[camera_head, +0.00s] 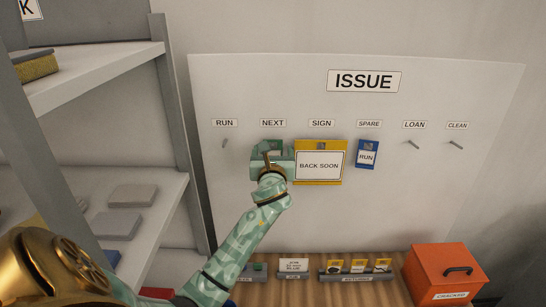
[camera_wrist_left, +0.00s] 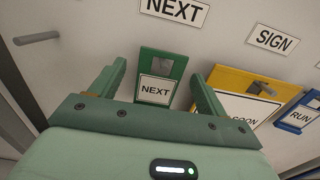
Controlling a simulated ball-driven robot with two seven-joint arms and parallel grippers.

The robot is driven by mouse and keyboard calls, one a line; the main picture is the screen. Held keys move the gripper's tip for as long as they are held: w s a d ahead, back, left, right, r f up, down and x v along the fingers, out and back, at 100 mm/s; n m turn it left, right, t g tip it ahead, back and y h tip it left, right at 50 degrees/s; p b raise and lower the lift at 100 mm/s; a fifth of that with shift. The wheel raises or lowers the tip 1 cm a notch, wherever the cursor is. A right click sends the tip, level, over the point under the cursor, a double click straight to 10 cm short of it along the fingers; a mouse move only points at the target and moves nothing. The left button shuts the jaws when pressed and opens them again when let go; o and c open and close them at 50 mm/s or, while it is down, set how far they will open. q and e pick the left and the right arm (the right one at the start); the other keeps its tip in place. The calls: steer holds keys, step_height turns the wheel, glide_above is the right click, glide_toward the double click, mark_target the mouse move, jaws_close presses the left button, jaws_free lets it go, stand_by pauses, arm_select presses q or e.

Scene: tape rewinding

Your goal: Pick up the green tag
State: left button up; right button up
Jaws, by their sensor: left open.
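The green tag (camera_wrist_left: 158,88), marked NEXT, hangs on the board under the NEXT label in the left wrist view. My left gripper (camera_wrist_left: 158,86) is open, with one finger on each side of the tag and visible gaps between. The fingers point at the board, and the tag's lower edge is close to the gripper's body in the picture. In the head view my left gripper (camera_head: 272,150) is raised to the NEXT place and hides most of the tag. My right gripper is not in view.
A yellow BACK SOON sign (camera_head: 319,181) hangs close to the right of my left gripper. A blue RUN tag (camera_head: 367,157) hangs farther right. The RUN peg (camera_head: 225,143) is bare. An orange CRACKED box (camera_head: 445,273) and small trays stand below; a shelf (camera_head: 100,75) is left.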

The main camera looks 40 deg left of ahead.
arm_select(q)
steer(key=shift+w+a+f, duration=0.1)
steer(key=shift+w+a, duration=0.15)
steer(key=shift+w, duration=0.05)
steer(key=shift+s+d, duration=0.1)
steer(key=shift+s, duration=0.05)
steer(key=shift+c, duration=1.4)
steer(key=c, duration=0.7)
steer(key=shift+c, duration=0.2)
